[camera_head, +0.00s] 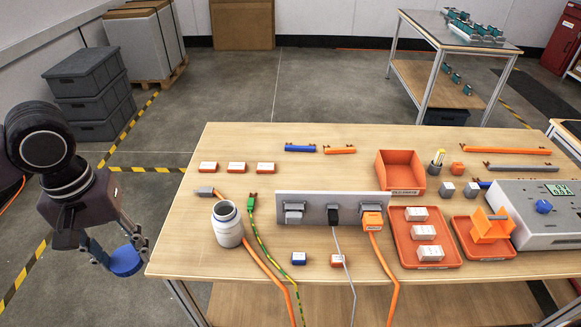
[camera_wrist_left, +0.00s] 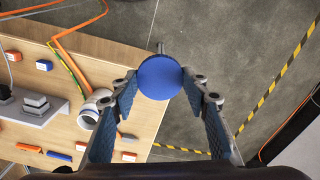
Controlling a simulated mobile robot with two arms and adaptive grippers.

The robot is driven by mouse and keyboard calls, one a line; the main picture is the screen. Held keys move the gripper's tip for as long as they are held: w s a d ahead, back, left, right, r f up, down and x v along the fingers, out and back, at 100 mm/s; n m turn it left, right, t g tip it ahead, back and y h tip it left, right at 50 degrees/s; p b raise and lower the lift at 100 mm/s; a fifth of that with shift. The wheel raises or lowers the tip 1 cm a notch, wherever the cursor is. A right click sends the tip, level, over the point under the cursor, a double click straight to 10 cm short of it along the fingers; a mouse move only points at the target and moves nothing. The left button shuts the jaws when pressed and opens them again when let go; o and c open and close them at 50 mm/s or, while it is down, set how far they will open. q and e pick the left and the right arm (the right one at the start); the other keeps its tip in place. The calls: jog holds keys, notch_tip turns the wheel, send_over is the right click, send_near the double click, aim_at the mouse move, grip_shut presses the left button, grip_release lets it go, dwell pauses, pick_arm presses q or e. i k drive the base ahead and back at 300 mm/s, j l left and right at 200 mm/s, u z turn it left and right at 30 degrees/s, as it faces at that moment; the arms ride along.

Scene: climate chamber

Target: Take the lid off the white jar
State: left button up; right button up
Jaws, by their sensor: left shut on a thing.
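The white jar (camera_head: 227,224) stands upright and open on the table, near its left edge. Its mouth is uncovered, and it also shows in the left wrist view (camera_wrist_left: 95,108). The blue round lid (camera_head: 125,261) is off the jar, held by my left gripper (camera_head: 122,256) out past the table's left edge. In the left wrist view the lid (camera_wrist_left: 158,77) sits between the two fingertips, above the floor. My right gripper is not in view.
A panel with sockets and plugs (camera_head: 330,209) stands right of the jar, with orange and green cables beside it. Orange trays (camera_head: 452,258) and a grey instrument (camera_head: 540,235) are further right. Grey crates (camera_head: 92,95) are stacked on the floor behind my left arm.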

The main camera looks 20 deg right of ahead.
aim_at(226, 219)
jog(key=i+l+z, duration=0.15)
jog(key=i+z, duration=0.3)
jog(key=i, duration=0.2)
jog(key=z, duration=1.3)
